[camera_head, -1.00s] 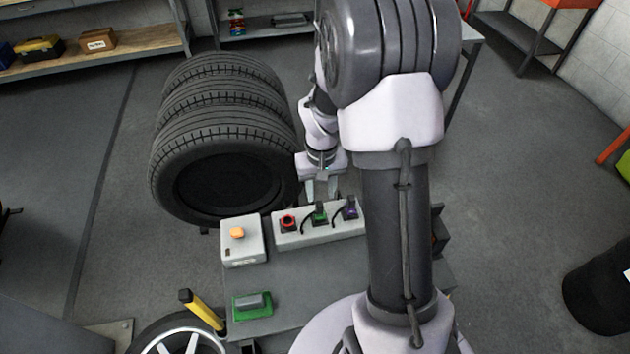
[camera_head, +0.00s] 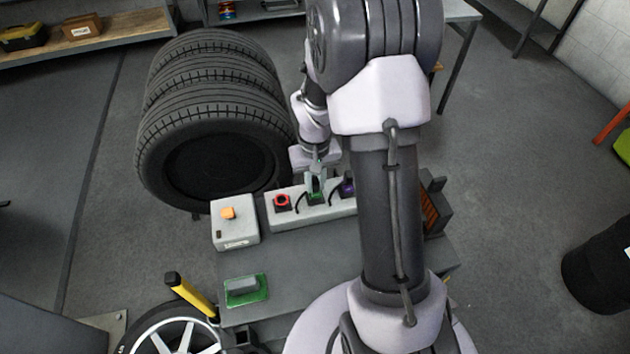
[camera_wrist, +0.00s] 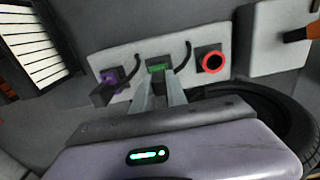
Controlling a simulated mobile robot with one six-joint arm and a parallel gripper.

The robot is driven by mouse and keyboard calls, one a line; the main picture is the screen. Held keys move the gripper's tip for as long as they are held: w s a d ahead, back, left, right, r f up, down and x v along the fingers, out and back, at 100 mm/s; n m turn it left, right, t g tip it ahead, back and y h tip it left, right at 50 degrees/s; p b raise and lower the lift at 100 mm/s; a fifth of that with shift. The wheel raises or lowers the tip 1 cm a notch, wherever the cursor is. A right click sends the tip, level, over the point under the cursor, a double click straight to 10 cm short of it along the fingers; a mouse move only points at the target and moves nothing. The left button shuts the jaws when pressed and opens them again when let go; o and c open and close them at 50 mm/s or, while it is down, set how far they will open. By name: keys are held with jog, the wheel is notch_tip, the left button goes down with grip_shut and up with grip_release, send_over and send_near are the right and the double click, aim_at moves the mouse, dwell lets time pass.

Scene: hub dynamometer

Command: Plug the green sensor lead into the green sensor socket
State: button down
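The green connector of the sensor lead (camera_wrist: 158,68) stands at the middle position of a pale panel, with a black cable curving beside it. In the head view the green piece (camera_head: 316,199) shows just below my fingertips. My gripper (camera_head: 316,182) points down at it. Its fingers, seen in the wrist view (camera_wrist: 160,84), flank the green connector and stand closer together than before, apparently shut on it. The fingers partly hide the connector, and I cannot tell the socket beneath it from the plug.
On the pale panel (camera_head: 275,219), a red round connector (camera_head: 282,202) and a purple one (camera_head: 347,188) flank the green one. A white box with an orange button (camera_head: 228,213) stands left of the panel. A green-based block (camera_head: 246,290) lies nearer. Stacked tires (camera_head: 210,120) stand behind.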

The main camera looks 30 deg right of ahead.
jog(key=shift+r, duration=0.2)
jog(key=shift+r+p, duration=0.4)
jog(key=shift+p, duration=0.1)
jog(key=shift+r+p, duration=1.65)
jog(key=shift+r, duration=0.55)
jog(key=shift+f, duration=0.1)
